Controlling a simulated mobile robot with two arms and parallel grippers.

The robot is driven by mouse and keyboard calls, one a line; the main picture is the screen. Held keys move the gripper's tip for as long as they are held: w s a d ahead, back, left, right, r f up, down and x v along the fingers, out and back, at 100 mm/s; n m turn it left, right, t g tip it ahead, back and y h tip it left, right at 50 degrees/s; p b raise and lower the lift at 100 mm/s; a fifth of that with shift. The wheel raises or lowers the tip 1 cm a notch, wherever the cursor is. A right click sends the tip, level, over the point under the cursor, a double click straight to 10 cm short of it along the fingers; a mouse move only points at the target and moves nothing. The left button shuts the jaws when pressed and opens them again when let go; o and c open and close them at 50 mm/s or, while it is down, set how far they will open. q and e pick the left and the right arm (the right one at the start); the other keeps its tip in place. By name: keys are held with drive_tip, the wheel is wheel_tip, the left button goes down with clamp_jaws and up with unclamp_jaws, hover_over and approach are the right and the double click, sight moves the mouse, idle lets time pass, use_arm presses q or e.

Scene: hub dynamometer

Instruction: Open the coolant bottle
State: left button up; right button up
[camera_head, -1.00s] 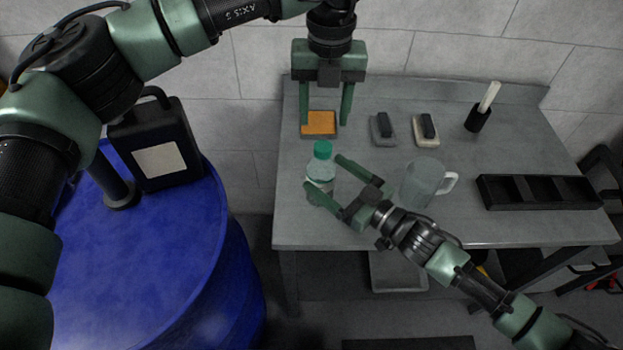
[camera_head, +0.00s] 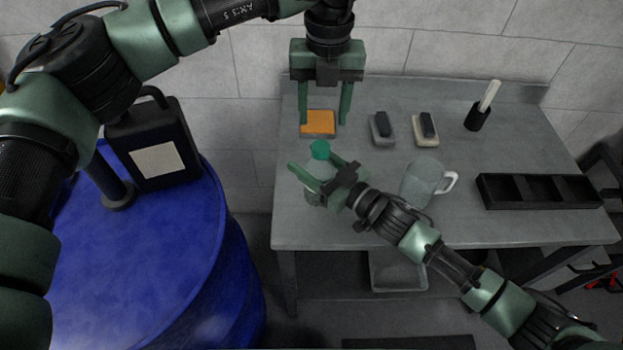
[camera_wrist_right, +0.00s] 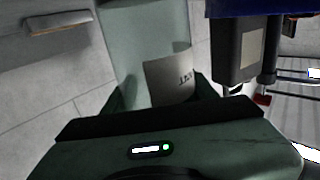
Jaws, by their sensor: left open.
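The coolant bottle (camera_head: 313,196) stands upright near the table's left edge, clear with a green cap (camera_head: 320,149). My right gripper (camera_head: 314,163) has its fingers on either side of the bottle's body, below the cap. In the right wrist view the pale bottle (camera_wrist_right: 150,40) with its label (camera_wrist_right: 168,78) fills most of the space between the fingers. I cannot tell whether they press on it. My left gripper (camera_head: 325,120) is open and empty, pointing down behind and above the cap, in front of an orange-topped block.
The orange-topped block (camera_head: 318,122) lies behind the bottle. A mug (camera_head: 421,183) stands right of my right gripper. Two small brush-like blocks (camera_head: 382,129) (camera_head: 425,130), a black holder (camera_head: 477,117) and a black compartment tray (camera_head: 540,190) lie further right. A blue drum (camera_head: 150,260) with a black canister (camera_head: 155,145) stands left.

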sight(320, 147)
use_arm(q)
drive_tip(key=m, duration=1)
drive_tip(key=shift+m, duration=0.3)
drive_tip(key=m, duration=2)
drive_tip(key=shift+a+m, duration=0.1)
drive_tip(key=shift+m, duration=0.2)
drive_tip(key=m, duration=0.8)
drive_tip(key=shift+m, duration=0.4)
drive_tip(key=shift+f+m, duration=0.3)
drive_tip(key=shift+f, duration=3.7)
